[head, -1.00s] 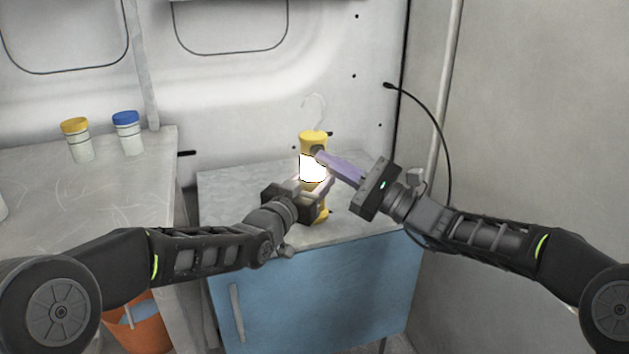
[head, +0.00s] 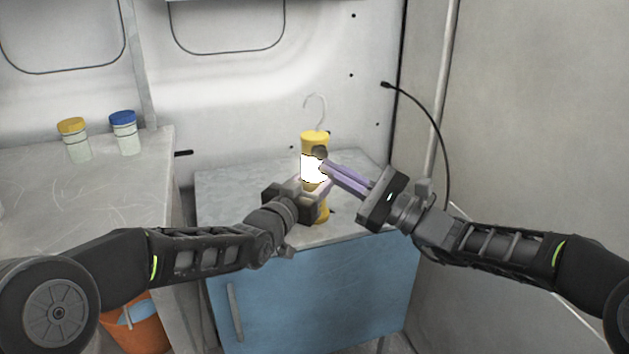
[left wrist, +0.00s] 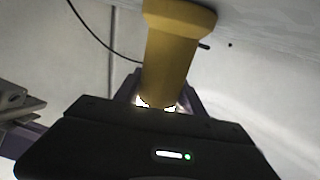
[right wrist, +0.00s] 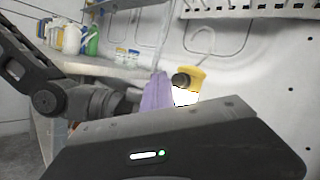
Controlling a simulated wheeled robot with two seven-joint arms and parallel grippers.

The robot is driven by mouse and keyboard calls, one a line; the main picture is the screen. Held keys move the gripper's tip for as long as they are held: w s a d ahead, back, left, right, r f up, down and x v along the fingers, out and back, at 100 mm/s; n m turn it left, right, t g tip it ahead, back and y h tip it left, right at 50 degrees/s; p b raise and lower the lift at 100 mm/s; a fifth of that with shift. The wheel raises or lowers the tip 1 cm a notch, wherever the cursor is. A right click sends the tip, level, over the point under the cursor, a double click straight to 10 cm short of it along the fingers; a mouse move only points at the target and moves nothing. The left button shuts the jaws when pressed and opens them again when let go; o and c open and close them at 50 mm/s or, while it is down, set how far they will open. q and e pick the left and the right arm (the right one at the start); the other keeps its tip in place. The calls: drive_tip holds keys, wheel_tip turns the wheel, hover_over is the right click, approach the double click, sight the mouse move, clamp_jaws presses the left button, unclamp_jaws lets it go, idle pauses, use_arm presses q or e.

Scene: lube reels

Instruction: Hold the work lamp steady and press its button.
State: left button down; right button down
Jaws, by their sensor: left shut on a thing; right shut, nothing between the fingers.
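The yellow work lamp (head: 315,140) stands upright at the blue cabinet's top, its hook up and its front panel glowing white. A dark round button (head: 320,152) shows on its upper part; it also shows in the right wrist view (right wrist: 181,80). My left gripper (head: 313,187) is shut on the lamp's lower body, which shows between its fingers in the left wrist view (left wrist: 168,70). My right gripper (head: 325,168) is shut and empty, its purple fingertips beside the lit panel just below the button. I cannot tell whether they touch the lamp.
The blue cabinet (head: 320,290) has a grey top with free room around the lamp. A worktop (head: 60,195) at the left bears a yellow-lidded jar (head: 75,140) and a blue-lidded jar (head: 125,133). A black cable (head: 435,125) hangs by the right wall.

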use_arm(q)
drive_tip(key=shift+w+a+f, duration=0.1)
drive_tip(key=shift+a+f, duration=0.05)
drive_tip(key=shift+a, duration=0.05)
use_arm(e)
drive_tip(key=shift+s+d, duration=0.25)
drive_tip(key=shift+s, duration=0.6)
drive_tip(key=shift+s+d, duration=0.25)
drive_tip(key=shift+s, duration=0.6)
use_arm(q)
drive_tip(key=c, duration=0.6)
unclamp_jaws()
drive_tip(key=v, duration=1.2)
drive_tip(key=shift+d, duration=0.1)
